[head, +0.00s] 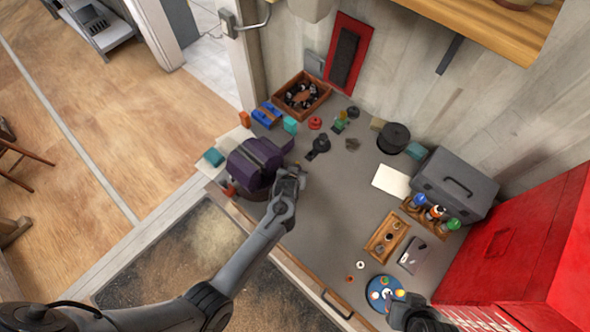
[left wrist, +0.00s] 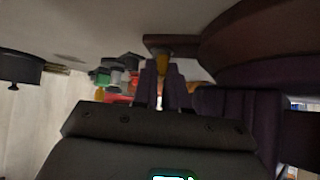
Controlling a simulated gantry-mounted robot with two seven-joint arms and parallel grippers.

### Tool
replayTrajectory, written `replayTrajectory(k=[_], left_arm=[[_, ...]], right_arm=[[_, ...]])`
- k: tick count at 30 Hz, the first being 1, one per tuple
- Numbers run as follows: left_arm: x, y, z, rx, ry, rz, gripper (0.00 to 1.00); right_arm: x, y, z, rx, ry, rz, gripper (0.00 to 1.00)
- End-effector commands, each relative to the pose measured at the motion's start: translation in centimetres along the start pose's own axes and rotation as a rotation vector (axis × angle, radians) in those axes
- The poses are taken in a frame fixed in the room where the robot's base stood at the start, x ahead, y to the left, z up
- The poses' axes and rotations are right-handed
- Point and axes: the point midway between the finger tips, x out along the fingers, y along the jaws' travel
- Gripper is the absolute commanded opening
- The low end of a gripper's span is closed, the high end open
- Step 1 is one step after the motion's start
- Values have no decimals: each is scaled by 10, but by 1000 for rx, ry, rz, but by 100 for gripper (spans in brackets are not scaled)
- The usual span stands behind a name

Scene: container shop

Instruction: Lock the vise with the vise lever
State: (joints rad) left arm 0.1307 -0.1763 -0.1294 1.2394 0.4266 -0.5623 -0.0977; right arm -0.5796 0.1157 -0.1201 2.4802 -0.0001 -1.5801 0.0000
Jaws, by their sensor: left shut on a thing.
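The purple and dark vise (head: 254,163) sits at the left front of the grey workbench. It fills the right side of the left wrist view (left wrist: 255,45). My left gripper (head: 287,178) is at the right side of the vise. In the left wrist view its fingers (left wrist: 162,70) are closed around a small part at the vise, which appears to be the vise lever; the fingers hide most of it. A yellowish piece (left wrist: 162,54) shows at the fingertips. My right gripper (head: 405,305) is low at the bench's right front; its jaws are unclear.
A wooden box (head: 328,99) of dark parts stands at the back left. A grey toolbox (head: 484,180), a wooden tray (head: 405,222) and a red cabinet (head: 500,230) stand at the right. A blue round dish (head: 374,281) is near my right gripper. The bench middle is mostly clear.

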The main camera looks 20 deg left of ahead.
Motion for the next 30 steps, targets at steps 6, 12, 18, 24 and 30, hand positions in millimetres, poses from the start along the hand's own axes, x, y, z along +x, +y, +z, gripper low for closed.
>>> replayTrajectory(k=[6,12,18,24,30], left_arm=[[0,-2,0,18,0,16,0],[0,-6,-1,115,0,109,0],[1,-7,-1,187,0,183,0],[1,-6,0,196,-1,194,0],[1,-6,0,195,-1,193,22]], right_arm=[[-2,0,-1,1,0,-1,43],[-10,0,-3,0,0,0,43],[-12,1,-3,-4,-1,3,43],[-12,2,-3,-8,-2,6,43],[-12,2,-3,-8,-2,6,43]])
